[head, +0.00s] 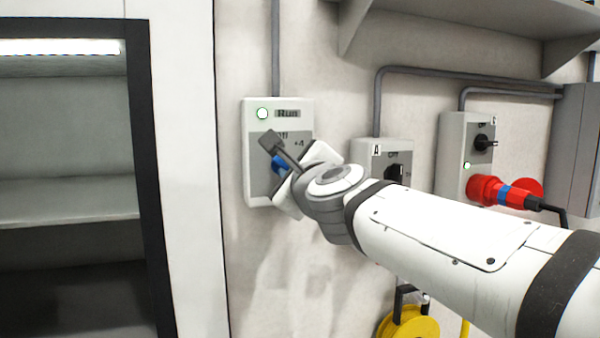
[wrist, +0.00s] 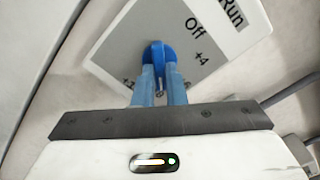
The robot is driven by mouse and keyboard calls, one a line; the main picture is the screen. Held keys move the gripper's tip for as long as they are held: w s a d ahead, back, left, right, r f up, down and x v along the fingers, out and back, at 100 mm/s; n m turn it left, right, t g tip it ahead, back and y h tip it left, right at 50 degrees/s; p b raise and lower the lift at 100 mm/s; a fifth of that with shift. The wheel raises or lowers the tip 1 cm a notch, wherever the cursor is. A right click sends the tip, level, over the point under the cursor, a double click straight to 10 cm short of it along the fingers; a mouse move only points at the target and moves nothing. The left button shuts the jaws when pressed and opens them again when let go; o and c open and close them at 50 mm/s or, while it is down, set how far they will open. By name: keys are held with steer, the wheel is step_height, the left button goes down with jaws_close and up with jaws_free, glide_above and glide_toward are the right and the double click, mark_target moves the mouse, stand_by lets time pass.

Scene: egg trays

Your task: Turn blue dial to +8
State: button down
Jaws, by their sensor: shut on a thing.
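The blue dial (wrist: 159,52) sits on the grey face of a white control box (head: 254,193) on the wall. The box is marked "Run" with a lit green lamp, and "Off" and "+4" are printed around the dial. My gripper (wrist: 161,72) is shut on the dial, with one blue-grey finger on each side of it in the wrist view. In the head view my gripper (head: 279,165) hides most of the dial and the lower right of the box. The lower label in the wrist view is partly hidden by a finger. The dial's exact pointing is unclear.
Right of the box are switch box A (head: 369,150) and another box (head: 451,160) with a red plug (head: 487,190). A shelf (head: 460,18) is above. An open cabinet (head: 70,205) stands at left. A yellow reel (head: 408,325) is below my arm.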

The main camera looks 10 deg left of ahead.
steer(key=shift+m, duration=0.6)
steer(key=c, duration=1.5)
jaws_free()
steer(key=shift+s, duration=0.1)
steer(key=p+v, duration=0.1)
steer(key=v, duration=0.6)
steer(key=shift+s+d+p, duration=0.15)
steer(key=shift+d+p, duration=0.05)
steer(key=shift+p, duration=0.15)
